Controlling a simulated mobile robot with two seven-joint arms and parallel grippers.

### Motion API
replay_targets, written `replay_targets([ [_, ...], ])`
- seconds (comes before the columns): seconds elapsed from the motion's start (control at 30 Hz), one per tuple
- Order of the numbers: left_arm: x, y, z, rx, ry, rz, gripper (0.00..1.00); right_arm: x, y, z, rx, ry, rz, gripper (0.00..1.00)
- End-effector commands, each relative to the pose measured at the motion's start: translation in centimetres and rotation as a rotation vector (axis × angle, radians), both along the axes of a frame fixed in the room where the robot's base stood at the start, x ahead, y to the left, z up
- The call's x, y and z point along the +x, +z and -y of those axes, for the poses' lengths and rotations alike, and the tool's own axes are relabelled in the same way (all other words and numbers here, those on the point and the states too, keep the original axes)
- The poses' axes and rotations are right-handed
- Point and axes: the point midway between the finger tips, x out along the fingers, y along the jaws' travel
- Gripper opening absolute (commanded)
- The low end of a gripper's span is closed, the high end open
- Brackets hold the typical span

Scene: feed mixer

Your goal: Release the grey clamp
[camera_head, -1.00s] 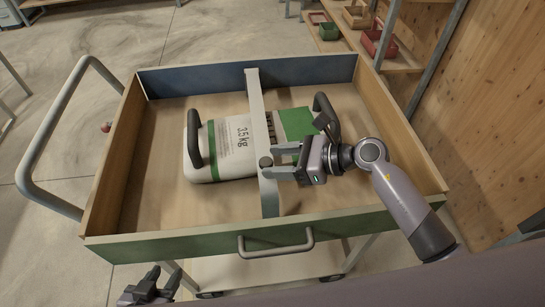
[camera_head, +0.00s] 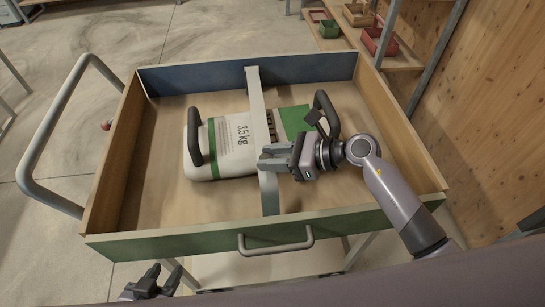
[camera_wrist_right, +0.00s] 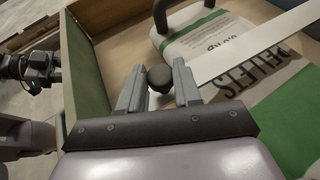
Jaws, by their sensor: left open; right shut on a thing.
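The grey clamp (camera_head: 257,100) is a flat bar lying across a white-and-green pellet container (camera_head: 228,160) in a wooden drawer. Its dark round knob (camera_wrist_right: 160,78) shows between the finger ends in the right wrist view, and the bar (camera_wrist_right: 245,52) runs beyond it. My right gripper (camera_head: 270,158) is shut on the knob, above the bar; its fingers hide the knob in the head view. My left gripper (camera_head: 152,283) is open and empty, low in front of the drawer, partly cut off by the picture edge.
The drawer (camera_head: 190,244) has raised walls and a grey front handle (camera_head: 277,249). The container has two dark handles. A bent grey rail (camera_head: 55,195) stands at the left. Shelves with small bins (camera_head: 380,42) are at the back right.

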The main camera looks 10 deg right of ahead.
Motion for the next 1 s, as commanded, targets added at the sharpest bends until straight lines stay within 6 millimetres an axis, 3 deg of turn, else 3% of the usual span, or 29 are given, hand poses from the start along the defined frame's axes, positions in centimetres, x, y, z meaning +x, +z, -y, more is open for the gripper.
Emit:
replay_targets([
  [0.23, 0.0, -0.5, 0.0, 0.000, 0.000, 0.000, 0.43, 0.5, 3.0, 0.1, -0.003, 0.002, -0.062, 0.00],
  [0.47, 0.0, -0.7, 0.0, 0.000, 0.000, 0.000, 0.43, 1.8, 7.8, 0.1, -0.004, 0.001, -0.172, 0.00],
  [0.7, 0.0, -0.7, 0.0, 0.000, 0.000, 0.000, 0.43, 3.8, 13.0, 0.1, -0.003, -0.001, -0.307, 0.00],
  [1.0, 0.0, -0.6, 0.0, 0.000, 0.000, 0.000, 0.43, 6.4, 17.9, 0.1, 0.001, -0.002, -0.445, 0.00],
])
